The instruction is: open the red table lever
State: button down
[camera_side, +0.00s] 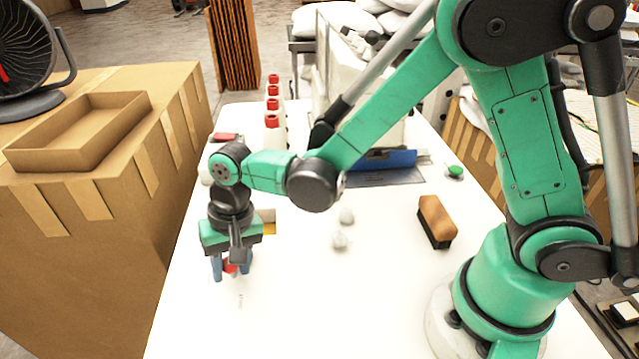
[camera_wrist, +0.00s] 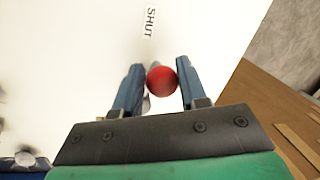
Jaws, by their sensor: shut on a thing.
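The red table lever shows as a round red knob (camera_wrist: 162,81) between the two blue fingers of my gripper (camera_wrist: 158,88) in the wrist view. In the side view the red knob (camera_side: 230,267) shows low between the fingers of my gripper (camera_side: 231,268), near the left part of the white table. My gripper is shut on the knob. The lever's base is mostly hidden behind the knob and fingers. A label reading "SHUT" (camera_wrist: 150,20) lies on the table beyond the knob in the wrist view.
Several red-capped bottles (camera_side: 273,130) stand at the back of the white table (camera_side: 300,310). A brush (camera_side: 436,221) and small white tufts (camera_side: 340,238) lie to the right of my gripper. A cardboard box (camera_side: 110,180) stands beyond the table's left edge. The table front is mostly clear.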

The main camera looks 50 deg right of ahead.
jog(key=m, duration=0.1)
jog(key=w+m, duration=0.1)
jog(key=m, duration=0.1)
jog(key=w+m, duration=0.1)
jog(key=shift+a+m+t, duration=0.3)
jog(key=shift+a+t, duration=0.05)
jog(key=shift+t, duration=0.05)
jog(key=w+m, duration=0.1)
jog(key=m, duration=0.1)
jog(key=m+h, duration=0.1)
jog(key=shift+w+m, duration=0.35)
jog(key=shift+m, duration=0.05)
jog(key=m, duration=0.1)
jog(key=w+m, duration=0.1)
jog(key=m, duration=0.1)
jog(key=shift+w+d+t+h, duration=0.15)
jog(key=shift+d+t+h, duration=0.05)
jog(key=shift+t+h, duration=0.1)
jog(key=shift+w+d+m, duration=0.15)
jog(key=shift+w+m, duration=0.1)
jog(key=shift+m, duration=0.4)
jog(key=shift+w+d+m, duration=0.15)
jog(key=shift+w+m, duration=0.05)
jog(key=shift+m, duration=0.45)
jog(key=shift+h, duration=0.3)
jog(key=c, duration=0.6)
grip_release()
jog(key=shift+o, duration=0.2)
